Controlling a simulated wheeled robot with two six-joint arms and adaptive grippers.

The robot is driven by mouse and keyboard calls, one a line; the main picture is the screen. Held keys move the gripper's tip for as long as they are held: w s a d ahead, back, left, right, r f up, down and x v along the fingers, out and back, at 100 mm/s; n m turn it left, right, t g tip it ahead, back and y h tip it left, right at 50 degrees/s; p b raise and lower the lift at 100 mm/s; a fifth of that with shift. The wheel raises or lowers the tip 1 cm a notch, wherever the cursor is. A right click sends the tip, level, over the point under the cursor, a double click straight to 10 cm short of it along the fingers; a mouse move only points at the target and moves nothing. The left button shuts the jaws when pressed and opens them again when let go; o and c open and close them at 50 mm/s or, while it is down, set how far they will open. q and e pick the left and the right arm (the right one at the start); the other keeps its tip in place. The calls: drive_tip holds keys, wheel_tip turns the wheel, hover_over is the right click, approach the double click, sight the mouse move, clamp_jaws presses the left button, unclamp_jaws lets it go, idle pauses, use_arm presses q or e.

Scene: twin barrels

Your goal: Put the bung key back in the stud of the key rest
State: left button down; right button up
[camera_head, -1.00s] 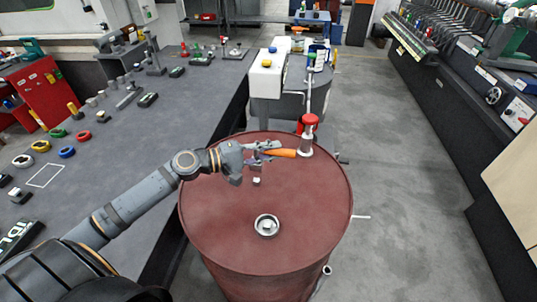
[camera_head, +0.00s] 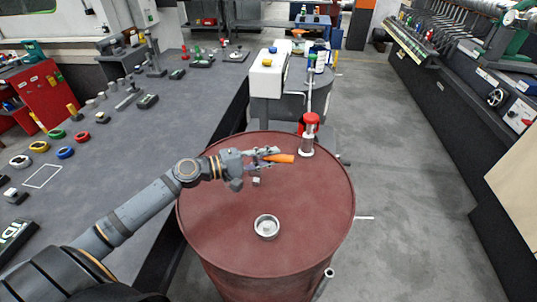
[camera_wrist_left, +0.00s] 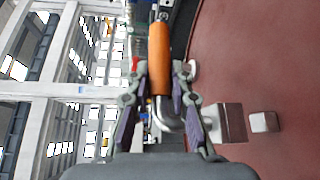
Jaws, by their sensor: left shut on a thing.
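The bung key (camera_head: 281,158) has an orange handle. It shows large in the left wrist view (camera_wrist_left: 159,55), with a bent metal shank below the handle. My left gripper (camera_head: 262,155) is shut on the key and holds it above the red barrel lid, left of the red-capped metal post. In the left wrist view the fingers (camera_wrist_left: 160,95) stand on either side of the key. A small pale block (camera_head: 256,181) shows just below the gripper; I cannot tell whether it belongs to the key rest. The rest's stud is not clearly made out. My right gripper is out of view.
The red barrel (camera_head: 225,235) has a round metal bung ring (camera_head: 267,227) near its front. The red-capped post (camera_head: 309,135) stands at the back of the lid. A second barrel stands behind. A cluttered grey bench (camera_head: 110,185) lies left; the floor right is clear.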

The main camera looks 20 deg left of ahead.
sight(260, 171)
use_arm(q)
drive_tip(key=shift+f+b, duration=0.5)
drive_tip(key=shift+f, duration=0.45)
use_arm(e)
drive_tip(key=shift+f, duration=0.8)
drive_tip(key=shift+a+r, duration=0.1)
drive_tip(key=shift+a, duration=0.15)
use_arm(q)
drive_tip(key=shift+p, duration=0.6)
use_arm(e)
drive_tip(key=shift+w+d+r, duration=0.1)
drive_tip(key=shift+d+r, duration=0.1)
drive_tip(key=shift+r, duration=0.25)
use_arm(q)
drive_tip(key=shift+f+b, duration=0.4)
drive_tip(key=shift+f, duration=0.05)
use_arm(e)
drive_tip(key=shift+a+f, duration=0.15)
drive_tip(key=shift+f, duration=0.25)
use_arm(q)
drive_tip(key=shift+f+b, duration=0.75)
drive_tip(key=shift+f, duration=0.3)
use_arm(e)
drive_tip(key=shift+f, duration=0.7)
use_arm(q)
drive_tip(key=c, duration=1.1)
unclamp_jaws()
drive_tip(key=shift+s, duration=0.1)
